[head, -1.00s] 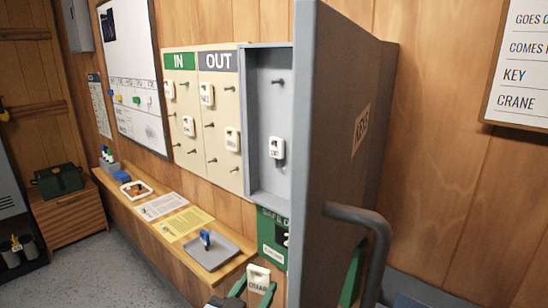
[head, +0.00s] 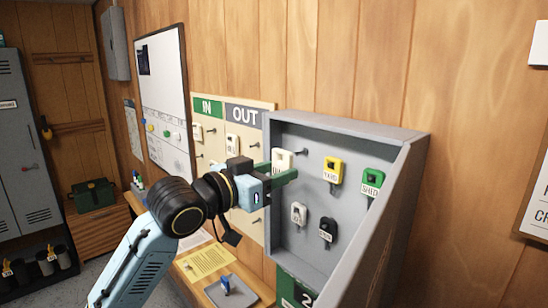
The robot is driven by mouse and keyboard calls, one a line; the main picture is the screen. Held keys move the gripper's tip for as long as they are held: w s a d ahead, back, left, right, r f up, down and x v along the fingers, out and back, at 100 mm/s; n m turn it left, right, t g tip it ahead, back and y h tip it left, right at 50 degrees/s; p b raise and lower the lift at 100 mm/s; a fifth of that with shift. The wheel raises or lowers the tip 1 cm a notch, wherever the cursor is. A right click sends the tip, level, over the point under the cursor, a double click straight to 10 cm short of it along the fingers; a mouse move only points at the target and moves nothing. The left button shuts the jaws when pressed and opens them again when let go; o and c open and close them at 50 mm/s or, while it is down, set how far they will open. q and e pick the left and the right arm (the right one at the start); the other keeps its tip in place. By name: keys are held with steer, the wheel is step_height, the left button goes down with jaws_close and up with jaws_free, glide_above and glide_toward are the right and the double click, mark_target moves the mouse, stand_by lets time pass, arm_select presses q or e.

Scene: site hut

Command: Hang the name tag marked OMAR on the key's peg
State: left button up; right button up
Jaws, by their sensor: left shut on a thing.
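My left gripper (head: 284,178) has green fingers and is shut on the white name tag (head: 282,160). It holds the tag upright inside the left part of the open grey key cabinet (head: 345,127). Only part of the tag's lettering shows. A peg (head: 300,152) sticks out just right of the tag; I cannot tell whether they touch. In the cabinet hang a yellow piece (head: 332,168), a green piece marked SHED (head: 372,182), a white piece (head: 298,213) and a black piece (head: 327,229), perhaps the crane key. My right gripper is not in view.
The IN/OUT board (head: 262,103), with pegs and tags, is left of the cabinet, partly behind my arm. The cabinet door (head: 375,240) stands open at the right. A shelf below holds a yellow sheet (head: 208,262) and a grey tray (head: 240,292). A whiteboard (head: 165,95) hangs farther left.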

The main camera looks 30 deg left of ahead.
arm_select(q)
steer(key=shift+r, duration=0.3)
steer(key=shift+w+d+f+b, duration=0.2)
steer(key=shift+w, duration=0.3)
steer(key=shift+w+d+f+b, duration=0.15)
steer(key=shift+w+b, duration=0.05)
steer(key=shift+w, duration=0.3)
steer(key=shift+p+x, duration=0.7)
steer(key=shift+x, duration=0.25)
steer(key=shift+w+d, duration=0.2)
steer(key=shift+w, duration=0.35)
steer(key=shift+f+p, duration=0.2)
steer(key=shift+p, duration=0.2)
steer(key=o, duration=0.9)
steer(key=shift+s, duration=0.15)
